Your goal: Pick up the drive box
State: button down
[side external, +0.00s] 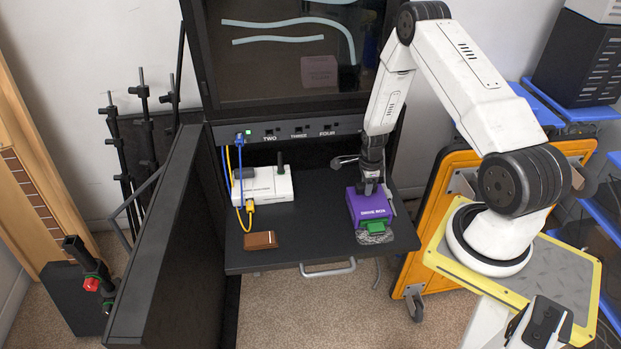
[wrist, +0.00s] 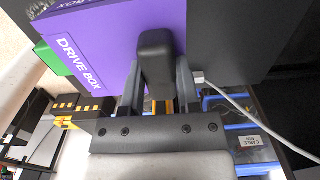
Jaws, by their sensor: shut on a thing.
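The drive box (side external: 370,207) is purple with a "DRIVE BOX" label and a green piece (side external: 377,227) at its front. It sits at the right of the black pull-out shelf, or just over it; I cannot tell if it touches. My gripper (side external: 371,188) is above it, shut on a dark upright part on the box. In the wrist view the purple box (wrist: 110,45) fills the upper left, and the fingers (wrist: 157,92) close around a dark rounded knob. The fingertips are partly hidden behind the knob.
The black shelf (side external: 300,226) has a handle in front. A brown block (side external: 260,240) lies at the front left. The panel with numbered ports (side external: 298,130) is behind. Mid-shelf is clear.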

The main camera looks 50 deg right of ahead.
aim_at(374, 201)
jog(key=shift+r, duration=0.2)
jog(key=shift+r, duration=0.8)
jog(key=s+a+r, duration=0.6)
jog(key=s+r, duration=0.5)
jog(key=s, duration=0.1)
jog(key=shift+s+a, duration=0.15)
jog(key=shift+a, duration=0.2)
jog(key=shift+n, duration=0.3)
